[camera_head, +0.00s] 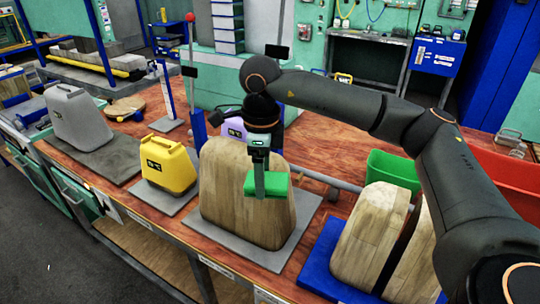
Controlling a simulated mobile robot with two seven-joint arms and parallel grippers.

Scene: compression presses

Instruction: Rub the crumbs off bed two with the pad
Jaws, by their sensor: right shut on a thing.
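My right gripper (268,173) is shut on a green pad (258,186). From this view the pad is in front of the face of a large wooden block (232,220); I cannot tell whether it touches it. The block stands on a grey plate (280,262) on the bench. Other flat beds are a grey plate (172,207) under a yellow canister (168,168), a dark grey slab (112,172) under a grey canister (76,120), and a blue tray (313,262). I cannot tell which is bed two. No crumbs can be made out. My left gripper is not in view.
Two wooden blocks (370,240) stand in the blue tray. A green bin (392,170) and a red bin (505,180) stand behind them. A purple canister (234,128) is behind the wooden block. A stand with a red knob (190,17) rises behind. The wooden bench top (315,155) has free room behind the wooden block.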

